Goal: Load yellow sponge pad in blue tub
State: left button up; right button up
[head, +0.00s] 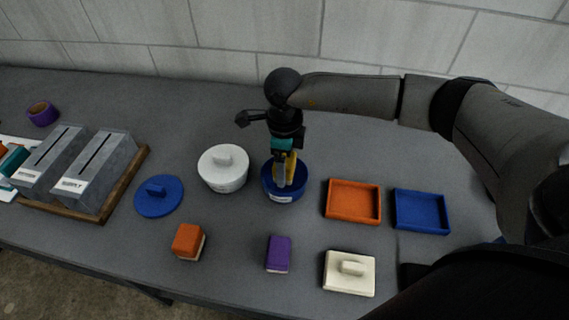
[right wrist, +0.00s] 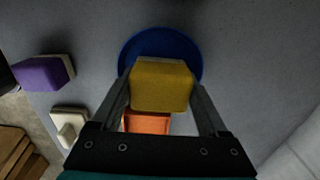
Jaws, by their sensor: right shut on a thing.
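The yellow sponge pad (right wrist: 162,85) is between the fingers of my right gripper (head: 283,182), which is shut on it. In the head view only a yellow sliver of the pad (head: 291,167) shows behind the fingers. The round blue tub (head: 297,190) stands open on the table right under the gripper, with a white label on its front. In the right wrist view the pad covers much of the tub (right wrist: 131,49). How far the pad is above or inside the rim is hard to tell. My left gripper is not in view.
A white lidded tub (head: 222,178) stands close left of the blue tub, with a blue lid (head: 159,197) beyond it. Orange (head: 353,222) and blue trays (head: 421,229) lie right. Orange (head: 188,241) and purple pads (head: 279,260) and a cream lidded box (head: 349,282) lie in front.

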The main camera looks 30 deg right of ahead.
jog(key=shift+f+b, duration=0.5)
jog(key=shift+f, duration=0.1)
dwell(1.3)
jog(key=shift+r, duration=0.1)
jog(key=shift+r+p, duration=2.6)
jog(key=shift+r, duration=0.9)
jog(key=shift+s+a+n+b, duration=0.1)
jog(key=shift+a+n+b, duration=0.2)
jog(key=shift+n+b, duration=0.35)
jog(key=s+a+r+n+b, duration=0.1)
jog(key=s+n+b, duration=0.3)
jog(key=n, duration=0.8)
jog(key=s+a+r+n+b, duration=0.2)
jog(key=n+b, duration=0.4)
jog(key=n, duration=0.6)
jog(key=shift+s+a+r, duration=0.2)
jog(key=shift+s+a, duration=0.4)
jog(key=shift+s, duration=0.4)
